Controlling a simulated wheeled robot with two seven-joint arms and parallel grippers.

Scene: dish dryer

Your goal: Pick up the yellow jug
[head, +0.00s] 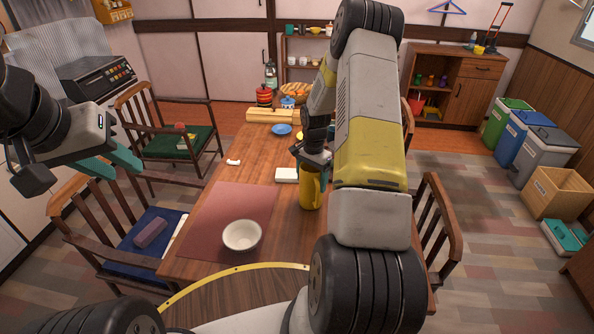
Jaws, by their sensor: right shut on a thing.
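The yellow jug (308,194) is upright over the right part of the wooden table, to the right of the red-brown placemat. My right gripper (318,168) is at the jug's upper part and shut on it. My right arm hides part of the gripper and the area behind it. I cannot tell whether the jug's base touches the table. My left gripper (110,164) is empty, with its teal fingers apart, in the air left of the table, above a chair.
Chairs stand around the table.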

